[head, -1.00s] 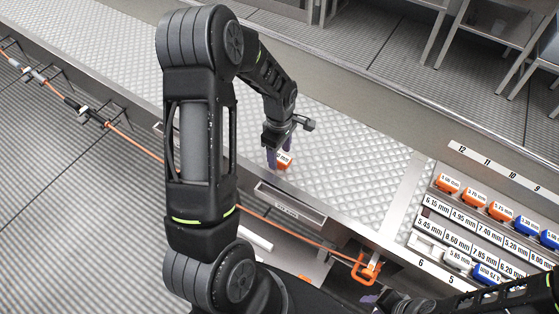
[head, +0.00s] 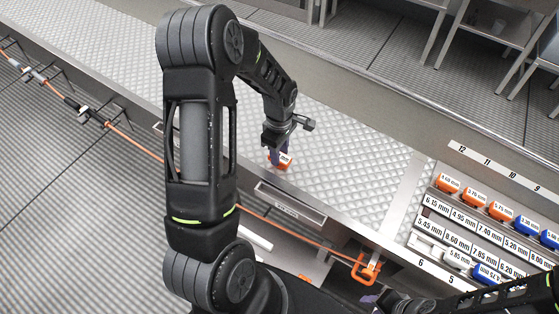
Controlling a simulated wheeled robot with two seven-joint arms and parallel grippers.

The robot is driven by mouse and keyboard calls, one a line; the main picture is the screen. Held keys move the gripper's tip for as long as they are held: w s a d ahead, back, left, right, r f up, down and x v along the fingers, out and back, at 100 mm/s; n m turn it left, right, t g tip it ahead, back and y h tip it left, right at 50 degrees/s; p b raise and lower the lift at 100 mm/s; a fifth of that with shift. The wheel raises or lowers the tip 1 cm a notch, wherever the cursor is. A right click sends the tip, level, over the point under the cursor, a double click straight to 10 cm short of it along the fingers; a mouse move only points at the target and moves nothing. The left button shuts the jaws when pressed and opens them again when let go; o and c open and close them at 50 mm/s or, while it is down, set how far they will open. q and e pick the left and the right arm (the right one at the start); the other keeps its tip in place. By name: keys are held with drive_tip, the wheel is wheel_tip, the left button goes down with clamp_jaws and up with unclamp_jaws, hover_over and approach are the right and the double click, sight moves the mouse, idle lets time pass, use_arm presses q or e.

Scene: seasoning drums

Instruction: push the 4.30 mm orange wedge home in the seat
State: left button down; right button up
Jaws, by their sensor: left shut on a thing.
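My left gripper (head: 279,152) is low over the patterned metal counter, near its front edge. It is shut on an orange wedge (head: 283,163) with a white label; the label is too small to read. The fingers cover part of the wedge, and I cannot tell whether it touches the counter. I cannot make out a seat under or around the wedge. My right arm shows only in part at the bottom right, and its fingers are not clear.
An orange cable (head: 283,233) runs along the counter's front to an orange clip (head: 367,268). The patterned counter (head: 350,150) is clear right of the left gripper.

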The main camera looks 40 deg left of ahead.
use_arm(q)
drive_tip(key=shift+r, duration=0.1)
wheel_tip(320, 180, up, 10)
drive_tip(key=b, duration=0.1)
idle(0.6)
idle(0.4)
drive_tip(key=w+d+r+m, duration=0.2)
drive_tip(key=w+d+m, duration=0.2)
drive_tip(key=d+m, duration=0.4)
drive_tip(key=w+d+r+m, duration=0.2)
drive_tip(key=w+d+m, duration=0.2)
drive_tip(key=d+m, duration=0.5)
drive_tip(key=shift+w+d+m, duration=0.15)
drive_tip(key=shift+d+m, duration=0.15)
drive_tip(key=shift+m, duration=0.8)
drive_tip(key=shift+r, duration=0.1)
